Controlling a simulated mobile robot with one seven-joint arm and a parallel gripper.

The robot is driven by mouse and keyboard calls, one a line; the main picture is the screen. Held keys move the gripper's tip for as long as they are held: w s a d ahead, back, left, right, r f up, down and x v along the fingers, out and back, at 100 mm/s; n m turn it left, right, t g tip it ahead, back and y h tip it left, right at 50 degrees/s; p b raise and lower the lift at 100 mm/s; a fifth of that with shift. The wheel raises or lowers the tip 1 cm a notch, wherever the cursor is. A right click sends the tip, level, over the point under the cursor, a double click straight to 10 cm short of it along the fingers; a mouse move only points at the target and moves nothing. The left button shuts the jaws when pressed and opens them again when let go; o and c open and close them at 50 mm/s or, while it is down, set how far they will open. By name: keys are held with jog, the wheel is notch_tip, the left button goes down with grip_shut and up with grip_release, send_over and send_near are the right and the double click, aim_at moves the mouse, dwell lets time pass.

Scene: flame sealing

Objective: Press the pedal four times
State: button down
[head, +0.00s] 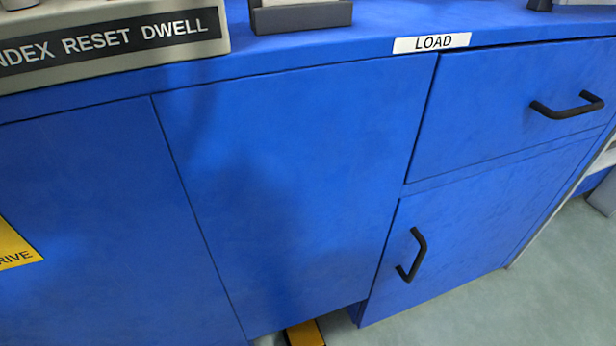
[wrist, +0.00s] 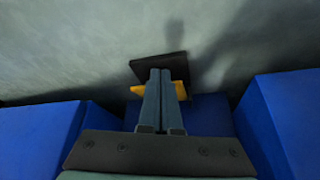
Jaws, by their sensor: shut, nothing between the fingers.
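The pedal shows in the wrist view as a dark plate (wrist: 178,62) with a yellow part (wrist: 181,91) below it. In the head view only a small yellow and black piece of the pedal (head: 306,334) shows at the bottom edge, in the gap under the blue cabinet. My gripper (wrist: 160,72) is shut and empty, and its fingertips overlap the dark plate in the wrist view. I cannot tell whether they touch it. The fingers hide the middle of the pedal. My gripper is not in the head view.
Blue cabinet panels (wrist: 275,120) stand on both sides of my gripper in the wrist view. The cabinet front (head: 290,190) has a drawer handle (head: 567,106) and a door handle (head: 412,255) at right. Grey floor (head: 490,300) is clear at lower right.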

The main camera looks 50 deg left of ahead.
jog(key=p+v, duration=1)
jog(key=v, duration=0.3)
dwell(1.1)
